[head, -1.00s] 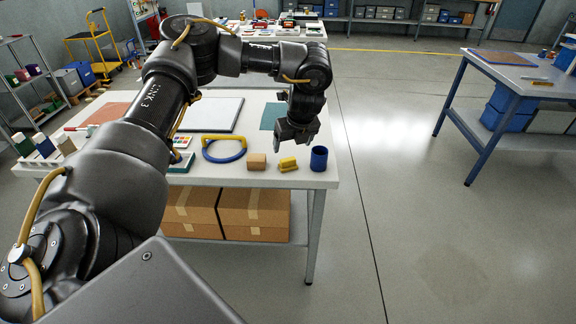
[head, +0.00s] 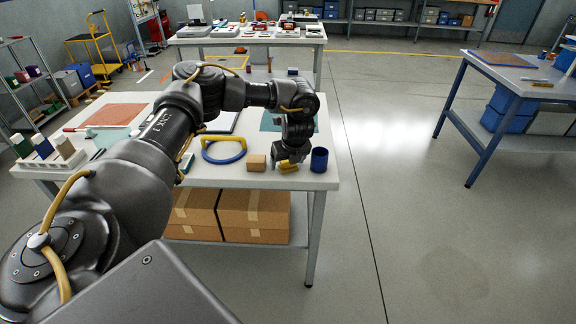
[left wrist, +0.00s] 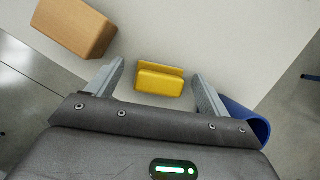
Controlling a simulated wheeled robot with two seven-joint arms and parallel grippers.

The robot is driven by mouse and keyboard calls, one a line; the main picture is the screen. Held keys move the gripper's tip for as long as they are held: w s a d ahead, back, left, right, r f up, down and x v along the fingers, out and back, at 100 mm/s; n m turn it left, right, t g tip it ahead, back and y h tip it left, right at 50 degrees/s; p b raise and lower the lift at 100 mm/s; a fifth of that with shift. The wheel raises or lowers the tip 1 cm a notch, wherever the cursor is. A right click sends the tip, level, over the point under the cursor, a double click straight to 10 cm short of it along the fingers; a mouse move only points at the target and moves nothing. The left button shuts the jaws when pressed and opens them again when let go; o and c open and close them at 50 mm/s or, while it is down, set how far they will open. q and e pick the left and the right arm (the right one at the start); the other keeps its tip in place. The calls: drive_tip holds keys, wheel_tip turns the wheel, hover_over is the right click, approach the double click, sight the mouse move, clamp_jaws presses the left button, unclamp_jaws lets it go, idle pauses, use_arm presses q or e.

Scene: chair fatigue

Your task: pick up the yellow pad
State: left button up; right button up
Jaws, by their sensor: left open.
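The yellow pad (head: 287,168) lies on the white table (head: 226,178) near its front right edge, partly hidden by my left gripper in the head view. My left gripper (head: 289,162) is open and low above it. In the left wrist view the yellow pad (left wrist: 160,80) shows between and just beyond the two fingertips of my left gripper (left wrist: 158,70), with a gap on each side. The fingers do not touch it. My right gripper is not in view.
A wooden block (head: 256,163) sits left of the pad, and a blue cup (head: 319,160) stands close on its right. A ring with blue and yellow parts (head: 222,158) lies farther left. Cardboard boxes (head: 253,212) sit on the shelf below.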

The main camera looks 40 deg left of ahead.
use_arm(q)
drive_tip(key=shift+d, duration=0.1)
drive_tip(key=c, duration=1.1)
drive_tip(key=shift+o, duration=0.2)
drive_tip(key=shift+r, duration=0.15)
drive_tip(key=shift+r, duration=0.35)
wheel_tip(320, 180, up, 2)
drive_tip(key=shift+r+b, duration=0.25)
drive_tip(key=shift+b, duration=0.2)
drive_tip(key=s+d+r+p, duration=0.1)
drive_tip(key=s+d+r, duration=0.7)
drive_tip(key=s, duration=0.3)
drive_tip(key=shift+v, duration=0.8)
drive_tip(key=shift+w, duration=0.1)
